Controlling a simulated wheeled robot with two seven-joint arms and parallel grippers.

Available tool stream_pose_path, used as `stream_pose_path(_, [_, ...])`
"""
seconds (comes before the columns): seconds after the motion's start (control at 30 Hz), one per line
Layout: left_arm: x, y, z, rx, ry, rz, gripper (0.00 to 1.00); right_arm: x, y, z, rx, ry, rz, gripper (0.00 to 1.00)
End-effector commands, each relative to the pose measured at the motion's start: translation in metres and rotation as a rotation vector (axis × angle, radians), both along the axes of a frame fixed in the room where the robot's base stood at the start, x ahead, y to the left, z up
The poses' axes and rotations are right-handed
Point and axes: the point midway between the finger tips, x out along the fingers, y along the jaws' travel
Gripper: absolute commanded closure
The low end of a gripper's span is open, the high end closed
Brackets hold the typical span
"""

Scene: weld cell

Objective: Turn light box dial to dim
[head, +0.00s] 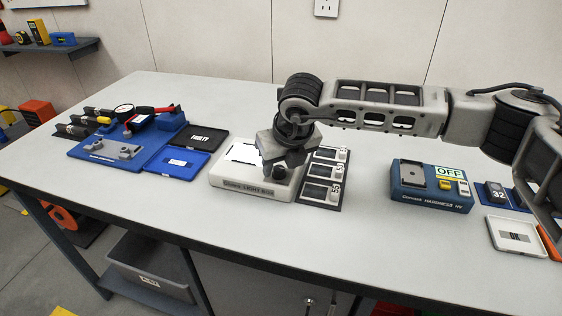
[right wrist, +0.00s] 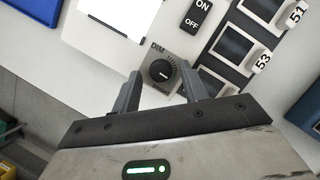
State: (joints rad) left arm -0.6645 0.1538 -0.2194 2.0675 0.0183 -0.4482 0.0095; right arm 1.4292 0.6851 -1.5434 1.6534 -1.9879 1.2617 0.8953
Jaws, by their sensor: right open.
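The light box (head: 250,188) is a pale box with a lit white panel, near the middle of the bench in the head view. Its black round dial (right wrist: 161,70) sits on a grey plate in the right wrist view, with the word DIM at its upper left and a short white mark on the knob. My right gripper (right wrist: 158,74) is open, its two fingers on either side of the dial in that view. I cannot tell whether they touch it. In the head view my right gripper (head: 284,160) hangs over the light box's right end. My left gripper is out of view.
An ON/OFF switch (right wrist: 198,14) is beside the dial. A dark rack with numbered slots (head: 322,180) stands right of the light box. A blue fixture (head: 105,150) and black tray (head: 200,139) lie left. The bench front is clear.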

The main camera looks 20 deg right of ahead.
Motion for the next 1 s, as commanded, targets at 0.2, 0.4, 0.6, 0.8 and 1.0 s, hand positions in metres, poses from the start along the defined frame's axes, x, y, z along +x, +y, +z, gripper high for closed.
stream_pose_path(0.2, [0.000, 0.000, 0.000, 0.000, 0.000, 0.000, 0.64, 0.000, 0.000, 0.000, 0.000, 0.000, 0.000, 0.92])
stream_pose_path(0.4, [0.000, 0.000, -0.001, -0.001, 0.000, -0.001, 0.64, 0.000, 0.000, 0.000, 0.000, 0.000, 0.001, 1.00])
stream_pose_path(0.6, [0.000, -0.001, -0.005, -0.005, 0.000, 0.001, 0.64, 0.000, -0.001, -0.001, 0.000, 0.000, 0.037, 1.00])
stream_pose_path(0.8, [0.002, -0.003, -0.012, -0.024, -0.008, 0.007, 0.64, 0.001, -0.002, -0.003, 0.001, -0.002, 0.145, 1.00])
stream_pose_path(1.0, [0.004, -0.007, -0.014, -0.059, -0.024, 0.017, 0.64, 0.002, -0.004, -0.003, 0.002, -0.003, 0.315, 1.00])
